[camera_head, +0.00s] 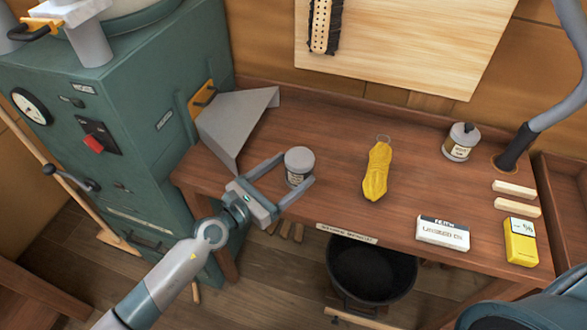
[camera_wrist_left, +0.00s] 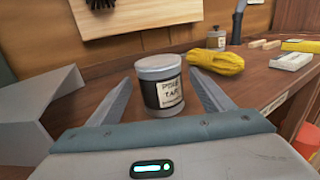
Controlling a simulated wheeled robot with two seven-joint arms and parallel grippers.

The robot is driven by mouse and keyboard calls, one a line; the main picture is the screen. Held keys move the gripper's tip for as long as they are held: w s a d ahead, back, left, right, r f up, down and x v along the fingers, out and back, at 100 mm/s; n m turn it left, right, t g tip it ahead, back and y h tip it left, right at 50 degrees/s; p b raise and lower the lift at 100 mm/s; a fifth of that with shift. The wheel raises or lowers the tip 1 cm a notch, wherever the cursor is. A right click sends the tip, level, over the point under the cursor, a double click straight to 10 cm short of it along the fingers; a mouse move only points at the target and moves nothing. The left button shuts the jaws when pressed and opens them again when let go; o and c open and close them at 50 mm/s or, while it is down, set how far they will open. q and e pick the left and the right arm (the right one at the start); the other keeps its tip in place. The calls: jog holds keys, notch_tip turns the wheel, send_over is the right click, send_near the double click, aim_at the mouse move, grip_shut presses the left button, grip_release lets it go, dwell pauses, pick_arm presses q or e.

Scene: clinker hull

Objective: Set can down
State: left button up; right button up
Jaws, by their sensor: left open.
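The can (camera_head: 299,165) is a small dark tin with a grey lid and a pale label. It stands upright on the wooden bench (camera_head: 335,140) near its front edge, left of the middle. In the left wrist view the can (camera_wrist_left: 160,85) sits between the fingers, and its label shows "PINE TAR". My left gripper (camera_head: 294,168) is open, with one finger on each side of the can and visible gaps between. The can's lower part is partly hidden by a finger in the head view. My right gripper is not in view.
A yellow rope bundle (camera_head: 376,172) lies right of the can. A grey metal chute (camera_head: 236,125) on the green machine (camera_head: 120,120) stands close on the left. A second tin (camera_head: 460,142), a white box (camera_head: 442,232) and a yellow pack (camera_head: 520,241) are farther right. A black bucket (camera_head: 371,270) is below.

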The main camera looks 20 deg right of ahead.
pick_arm(q)
jog(key=b+v, duration=0.1)
jog(key=v, duration=0.9)
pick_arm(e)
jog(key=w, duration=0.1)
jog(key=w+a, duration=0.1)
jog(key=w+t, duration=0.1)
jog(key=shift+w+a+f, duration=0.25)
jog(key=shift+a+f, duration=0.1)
pick_arm(q)
jog(key=shift+a, duration=0.15)
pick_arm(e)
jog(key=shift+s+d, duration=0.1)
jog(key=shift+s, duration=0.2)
